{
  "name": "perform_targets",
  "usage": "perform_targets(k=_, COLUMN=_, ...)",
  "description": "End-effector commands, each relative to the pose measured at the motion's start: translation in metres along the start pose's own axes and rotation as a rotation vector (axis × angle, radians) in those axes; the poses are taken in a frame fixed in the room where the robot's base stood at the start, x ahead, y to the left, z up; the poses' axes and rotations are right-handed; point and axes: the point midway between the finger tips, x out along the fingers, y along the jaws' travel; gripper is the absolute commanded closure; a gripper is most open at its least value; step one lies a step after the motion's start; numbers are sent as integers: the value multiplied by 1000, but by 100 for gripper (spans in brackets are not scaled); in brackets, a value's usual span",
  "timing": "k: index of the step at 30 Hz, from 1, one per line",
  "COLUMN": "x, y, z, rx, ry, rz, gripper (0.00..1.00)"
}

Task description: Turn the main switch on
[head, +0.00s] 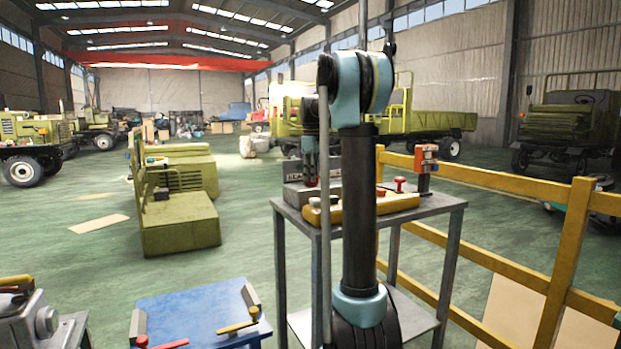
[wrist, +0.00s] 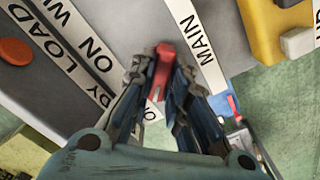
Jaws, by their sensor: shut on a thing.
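The main switch is a red lever (wrist: 164,62) on a grey control box, beside a white label reading MAIN. My gripper (wrist: 162,88) is shut on this lever, one finger on each side. A label partly hidden by the fingers lies just below. I cannot tell which position the lever is in. In the head view, the grey control box (head: 294,197) stands on a metal table, and my gripper (head: 310,180) points down at it. The lever is not clear there, and my arm hides part of the box.
A yellow pendant (head: 375,207) lies on the metal table (head: 440,208), in front of the box. A red-orange button (wrist: 14,52) and labels reading LOAD and ON are left of the fingers. A yellow railing (head: 500,180) stands behind right. A blue bench (head: 195,305) is front left.

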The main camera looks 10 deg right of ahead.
Motion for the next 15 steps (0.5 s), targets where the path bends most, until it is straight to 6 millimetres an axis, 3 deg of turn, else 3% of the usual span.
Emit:
perform_targets(k=8, x=-1, y=3, z=-1, rx=63, ry=1, rz=7, gripper=100)
perform_targets(k=15, x=-1, y=3, z=-2, rx=225, ry=2, rz=8, gripper=100)
